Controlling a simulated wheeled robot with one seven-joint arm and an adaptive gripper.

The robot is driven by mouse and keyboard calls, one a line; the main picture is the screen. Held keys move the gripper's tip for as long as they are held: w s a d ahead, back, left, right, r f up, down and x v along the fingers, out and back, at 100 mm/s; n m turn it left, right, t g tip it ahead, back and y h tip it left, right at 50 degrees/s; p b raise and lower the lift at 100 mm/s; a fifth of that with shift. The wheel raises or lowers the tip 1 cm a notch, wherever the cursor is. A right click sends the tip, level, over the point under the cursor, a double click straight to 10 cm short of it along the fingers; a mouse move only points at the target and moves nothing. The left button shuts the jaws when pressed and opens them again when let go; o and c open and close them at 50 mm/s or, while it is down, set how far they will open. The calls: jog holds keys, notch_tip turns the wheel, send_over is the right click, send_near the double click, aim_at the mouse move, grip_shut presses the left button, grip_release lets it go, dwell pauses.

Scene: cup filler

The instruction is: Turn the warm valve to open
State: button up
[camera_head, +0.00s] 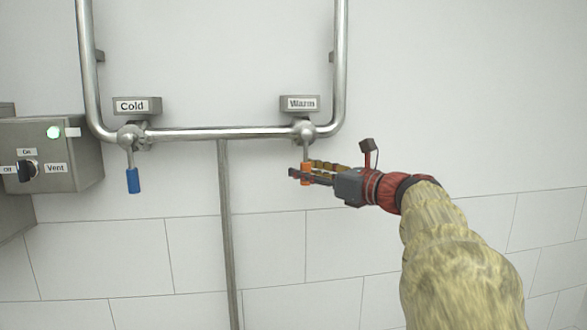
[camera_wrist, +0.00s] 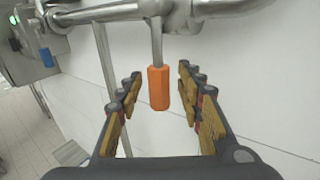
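The warm valve (camera_head: 304,130) sits on the horizontal pipe under the "Warm" label (camera_head: 300,103). Its lever hangs straight down and ends in an orange handle (camera_wrist: 158,88). In the head view, my gripper (camera_head: 303,174) reaches in from the right at the height of the orange handle (camera_head: 306,178), partly covering it. In the wrist view, my gripper (camera_wrist: 160,98) is open, with one finger on each side of the orange handle and a visible gap on both sides. The handle is between the fingers, not gripped.
The cold valve (camera_head: 131,136) with a hanging blue handle (camera_head: 133,180) is at the left under the "Cold" label. A grey switch box (camera_head: 62,152) with a lit green lamp stands at far left. A thin vertical pipe (camera_head: 229,230) runs down between the valves. The tiled wall (camera_head: 450,80) is close behind.

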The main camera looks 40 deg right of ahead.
jog(key=shift+w, duration=0.3)
jog(key=shift+c, duration=0.4)
grip_shut()
dwell(0.4)
